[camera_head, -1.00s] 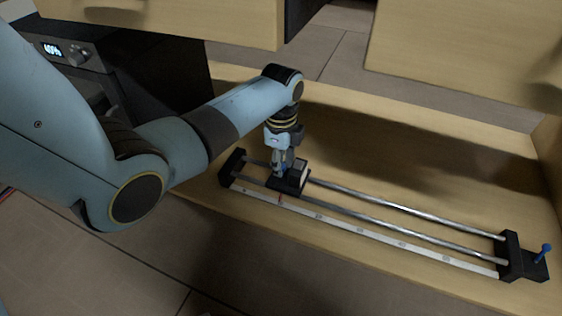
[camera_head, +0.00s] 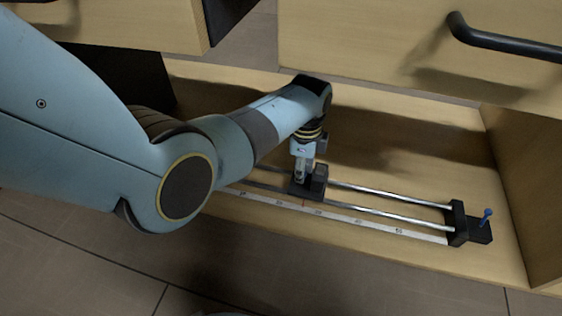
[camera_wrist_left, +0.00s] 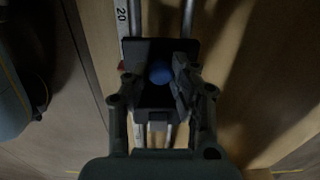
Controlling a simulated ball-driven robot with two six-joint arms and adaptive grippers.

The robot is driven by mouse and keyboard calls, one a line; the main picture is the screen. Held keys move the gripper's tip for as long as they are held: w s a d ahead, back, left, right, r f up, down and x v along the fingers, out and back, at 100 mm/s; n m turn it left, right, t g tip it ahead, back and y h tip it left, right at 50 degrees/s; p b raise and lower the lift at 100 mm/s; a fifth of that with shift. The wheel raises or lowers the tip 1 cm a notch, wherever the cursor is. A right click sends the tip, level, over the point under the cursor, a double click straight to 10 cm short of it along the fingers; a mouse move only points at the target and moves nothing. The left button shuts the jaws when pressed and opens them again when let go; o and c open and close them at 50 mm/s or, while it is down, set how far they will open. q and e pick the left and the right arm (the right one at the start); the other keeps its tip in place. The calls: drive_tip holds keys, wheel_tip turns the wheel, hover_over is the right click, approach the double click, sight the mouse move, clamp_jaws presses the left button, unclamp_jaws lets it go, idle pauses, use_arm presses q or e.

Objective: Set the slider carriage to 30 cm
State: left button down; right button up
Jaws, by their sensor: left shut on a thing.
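The black slider carriage (camera_head: 318,184) sits on two metal rods (camera_head: 385,197) of the slider. A white scale strip (camera_head: 340,217) runs along the near side, its numbers small in the head view. A red mark (camera_head: 303,204) shows at the strip beside the carriage. In the left wrist view the carriage (camera_wrist_left: 136,48) has a round blue part (camera_wrist_left: 160,72), and a "20" stands on the scale above it. My left gripper (camera_head: 303,178) points down and is shut on the carriage; it also shows in the dark left wrist view (camera_wrist_left: 155,88). My right gripper is out of view.
A black end block (camera_head: 457,222) with a blue lever (camera_head: 487,216) closes the slider's right end. My left arm hides the left end. A wooden drawer front (camera_head: 400,45) with a black handle (camera_head: 500,40) is behind. The rods right of the carriage are clear.

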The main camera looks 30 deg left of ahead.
sight(319, 168)
use_arm(q)
drive_tip(key=shift+w+d, duration=0.25)
drive_tip(key=shift+d, duration=0.7)
drive_tip(key=shift+w+d, duration=0.25)
drive_tip(key=shift+d, duration=0.7)
drive_tip(key=c, duration=1.1)
unclamp_jaws()
drive_tip(key=shift+r, duration=0.1)
wheel_tip(319, 168, up, 7)
drive_tip(key=shift+r, duration=0.1)
